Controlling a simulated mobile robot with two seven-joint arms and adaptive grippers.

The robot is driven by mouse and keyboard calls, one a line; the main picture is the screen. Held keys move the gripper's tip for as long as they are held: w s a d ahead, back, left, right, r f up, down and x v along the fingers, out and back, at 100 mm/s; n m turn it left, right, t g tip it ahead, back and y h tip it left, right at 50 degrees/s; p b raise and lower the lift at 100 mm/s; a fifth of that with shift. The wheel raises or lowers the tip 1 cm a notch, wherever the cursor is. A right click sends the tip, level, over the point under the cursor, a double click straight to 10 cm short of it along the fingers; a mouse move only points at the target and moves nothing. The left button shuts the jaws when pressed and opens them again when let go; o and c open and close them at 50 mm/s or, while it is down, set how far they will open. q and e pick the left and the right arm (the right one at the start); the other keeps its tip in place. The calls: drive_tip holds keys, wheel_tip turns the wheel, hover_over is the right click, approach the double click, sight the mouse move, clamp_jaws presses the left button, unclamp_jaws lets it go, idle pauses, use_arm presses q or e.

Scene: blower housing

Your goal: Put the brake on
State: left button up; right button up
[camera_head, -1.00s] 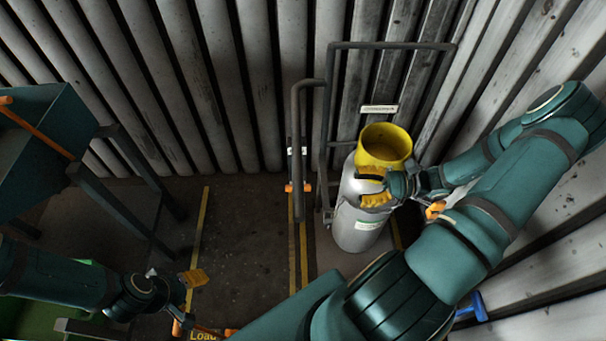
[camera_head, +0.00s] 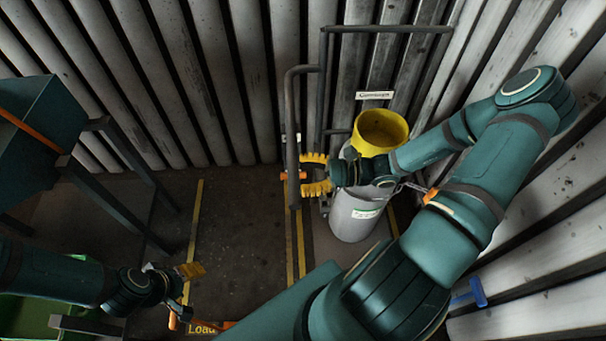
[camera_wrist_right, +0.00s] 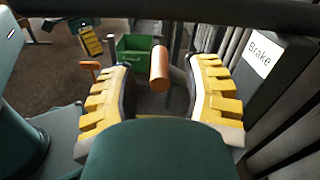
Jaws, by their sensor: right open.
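The brake lever's orange handle (camera_head: 288,176) is on the dark upright frame at the left of the grey cylinder. In the right wrist view the orange handle (camera_wrist_right: 159,68) lies between my yellow fingers, with gaps visible on both sides. A white "Brake" label (camera_wrist_right: 259,54) is on a grey post at the right there. My right gripper (camera_head: 316,174) is open around the handle's side, pointing left; it also shows in the wrist view (camera_wrist_right: 163,80). My left gripper (camera_head: 188,276) is low at the left, away from the lever; its opening is unclear.
A grey cylinder (camera_head: 352,222) with a yellow funnel (camera_head: 381,131) stands behind and below my right wrist. A bent grey pipe (camera_head: 292,110) rises close to the right fingertips. A green bin (camera_wrist_right: 134,52) lies beyond the handle. Open floor (camera_head: 240,220) lies left of the frame.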

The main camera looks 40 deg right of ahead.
drive_tip(key=shift+w+a, duration=0.1)
drive_tip(key=shift+a, duration=0.05)
clamp_jaws()
drive_tip(key=shift+f, duration=0.1)
wheel_tip(320, 180, down, 11)
drive_tip(key=n, duration=0.9)
drive_tip(key=shift+r, duration=0.2)
idle(0.6)
